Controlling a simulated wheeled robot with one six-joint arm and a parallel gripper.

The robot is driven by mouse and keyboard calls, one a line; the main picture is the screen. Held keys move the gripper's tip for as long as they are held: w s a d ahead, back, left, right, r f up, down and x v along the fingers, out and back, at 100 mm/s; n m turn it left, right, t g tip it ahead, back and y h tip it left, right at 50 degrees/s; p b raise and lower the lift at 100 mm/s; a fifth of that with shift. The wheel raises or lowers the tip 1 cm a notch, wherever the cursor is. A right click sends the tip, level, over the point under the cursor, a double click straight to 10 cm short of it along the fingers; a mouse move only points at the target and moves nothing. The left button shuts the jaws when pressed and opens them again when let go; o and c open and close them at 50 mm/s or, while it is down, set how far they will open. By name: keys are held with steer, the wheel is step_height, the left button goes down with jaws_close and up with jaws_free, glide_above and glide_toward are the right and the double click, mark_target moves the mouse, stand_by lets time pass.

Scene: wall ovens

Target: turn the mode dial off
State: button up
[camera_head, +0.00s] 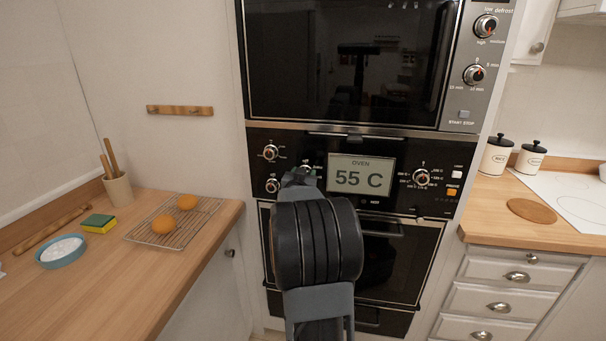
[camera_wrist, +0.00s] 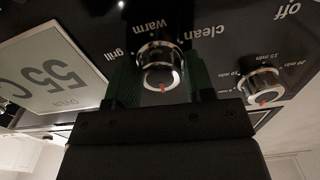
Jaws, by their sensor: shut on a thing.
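The oven's mode dial (camera_wrist: 160,65) is a round silver and black knob, seen upside down in the wrist view. The words "grill", "warm" and "clean" are printed around it. Its red mark is at the lower side in that picture, away from "warm". My gripper (camera_wrist: 155,85) is shut on the dial, a dark finger on either side. In the head view my gripper (camera_head: 302,176) is at the oven panel, left of the display, and hides most of the dial. The word "off" shows at the wrist view's upper right; I cannot tell which dial it belongs to.
The oven display (camera_head: 347,176) reads 55 C. Two other dials, an upper one (camera_head: 270,152) and a lower one (camera_head: 272,185), sit just left of my gripper. Another dial (camera_head: 421,178) is right of the display. A wooden counter (camera_head: 110,285) stands at left.

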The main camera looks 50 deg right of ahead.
steer(key=shift+r+n, duration=0.2)
steer(key=shift+n, duration=0.2)
stand_by(0.3)
steer(key=o, duration=0.7)
steer(key=shift+s+d+f, duration=0.1)
steer(key=shift+d, duration=0.1)
steer(key=shift+c, duration=0.2)
steer(key=shift+o, duration=1.3)
steer(key=shift+a+f, duration=0.1)
steer(key=shift+a, duration=0.05)
steer(key=v, duration=1.3)
steer(key=shift+a+b, duration=0.3)
steer(key=shift+a, duration=0.05)
steer(key=shift+s, duration=0.1)
